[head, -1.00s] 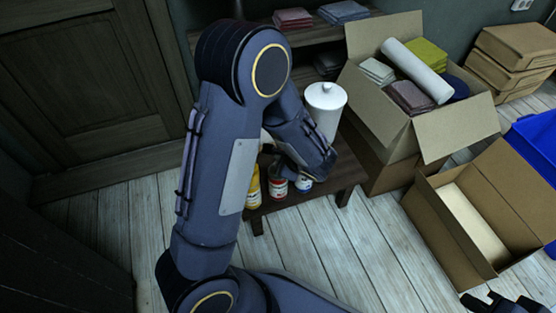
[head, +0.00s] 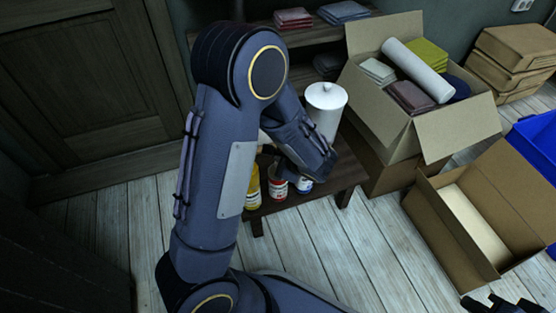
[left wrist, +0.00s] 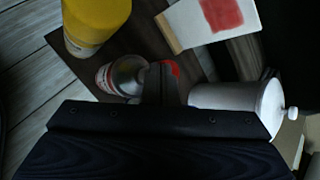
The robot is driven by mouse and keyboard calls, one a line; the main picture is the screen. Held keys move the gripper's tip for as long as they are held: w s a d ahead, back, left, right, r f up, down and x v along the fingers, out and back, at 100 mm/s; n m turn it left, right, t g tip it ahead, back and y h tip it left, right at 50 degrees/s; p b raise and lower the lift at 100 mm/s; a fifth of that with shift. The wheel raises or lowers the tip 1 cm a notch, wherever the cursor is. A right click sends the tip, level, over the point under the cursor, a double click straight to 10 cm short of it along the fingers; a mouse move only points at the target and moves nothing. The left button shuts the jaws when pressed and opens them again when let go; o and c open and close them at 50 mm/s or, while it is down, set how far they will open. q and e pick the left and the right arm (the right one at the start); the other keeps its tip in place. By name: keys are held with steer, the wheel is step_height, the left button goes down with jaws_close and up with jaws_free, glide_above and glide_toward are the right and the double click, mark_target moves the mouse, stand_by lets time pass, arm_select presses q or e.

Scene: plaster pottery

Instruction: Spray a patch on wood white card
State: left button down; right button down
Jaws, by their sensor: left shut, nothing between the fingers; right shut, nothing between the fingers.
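In the left wrist view, a white card (left wrist: 193,24) with a wooden edge and a red patch (left wrist: 221,13) lies or leans at the top; which, I cannot tell. A metallic can with a red and white label (left wrist: 125,76) is just left of my left gripper (left wrist: 161,68), whose fingers are shut and empty. A small red part (left wrist: 174,68) shows beside the fingertips. In the head view my left arm hides most of the card area, and the left fingers are not clear there. My right gripper (head: 490,303) is shut and empty at the bottom right edge, partly cut off.
A white lidded canister (head: 325,105) stands on the dark wooden shelf (head: 352,172); it is right of the fingers in the wrist view (left wrist: 235,97). A yellow bottle (head: 252,188) and cans (head: 278,188) stand below. Cardboard boxes (head: 460,135) crowd the right. The front floor is clear.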

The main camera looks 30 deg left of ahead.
arm_select(q)
steer(key=shift+r, duration=0.2)
steer(key=shift+r, duration=0.15)
step_height(320, 180, up, 6)
steer(key=p, duration=0.4)
steer(key=shift+p, duration=0.35)
stand_by(0.5)
